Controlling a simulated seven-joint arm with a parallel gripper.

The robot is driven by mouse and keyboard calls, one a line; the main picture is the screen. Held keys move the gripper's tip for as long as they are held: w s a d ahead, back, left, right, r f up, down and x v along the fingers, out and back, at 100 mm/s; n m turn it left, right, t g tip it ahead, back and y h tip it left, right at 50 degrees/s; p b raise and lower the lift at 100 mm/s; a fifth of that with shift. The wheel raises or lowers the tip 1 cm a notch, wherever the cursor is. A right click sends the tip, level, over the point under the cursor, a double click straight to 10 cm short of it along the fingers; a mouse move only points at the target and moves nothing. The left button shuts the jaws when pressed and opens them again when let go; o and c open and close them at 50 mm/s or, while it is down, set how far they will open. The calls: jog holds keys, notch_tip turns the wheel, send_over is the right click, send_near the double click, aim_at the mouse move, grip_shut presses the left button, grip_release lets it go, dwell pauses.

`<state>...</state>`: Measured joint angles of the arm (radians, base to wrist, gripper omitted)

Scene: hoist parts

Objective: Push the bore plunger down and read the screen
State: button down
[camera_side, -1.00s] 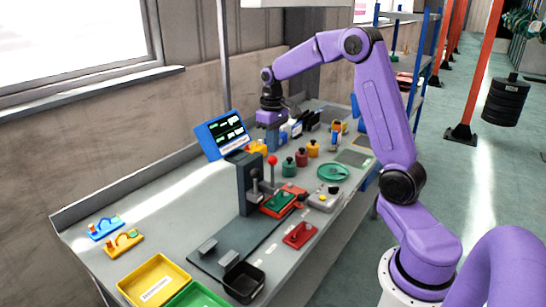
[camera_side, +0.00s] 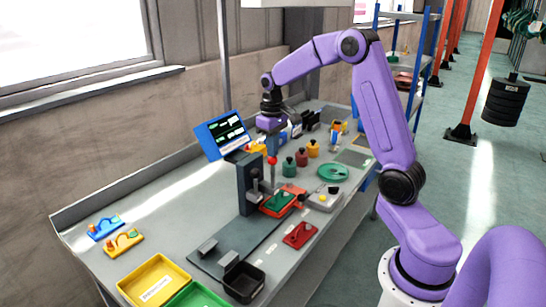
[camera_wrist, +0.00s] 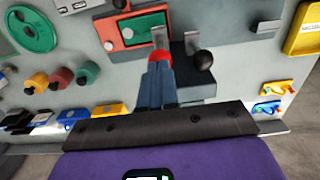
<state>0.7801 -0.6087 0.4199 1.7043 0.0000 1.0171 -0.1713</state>
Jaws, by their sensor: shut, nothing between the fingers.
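A dark upright fixture (camera_side: 247,184) stands mid-bench, with a red ball-topped lever (camera_side: 272,160) and a black knob (camera_side: 255,173) at its front. I cannot tell for certain which is the bore plunger. In the wrist view the red ball (camera_wrist: 159,57) is partly hidden by my fingertips, and the black knob (camera_wrist: 202,60) is to their right. My gripper (camera_side: 270,143) is shut and empty, pointing down above the fixture area; its fingers also show in the wrist view (camera_wrist: 158,68). I cannot tell whether they touch the ball. The blue-framed screen (camera_side: 225,134) is lit; its text is too small to read.
A red fixture with a green part (camera_side: 280,200) lies beside the post. Several coloured knobbed weights (camera_side: 301,157) and a green dish (camera_side: 333,173) stand behind. Yellow (camera_side: 155,281) and black (camera_side: 243,281) bins are at the front.

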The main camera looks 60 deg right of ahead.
aim_at(273, 160)
jog(key=shift+f, duration=2.25)
jog(key=shift+r, duration=0.1)
notch_tip(273, 160, up, 6)
jog(key=shift+r, duration=0.15)
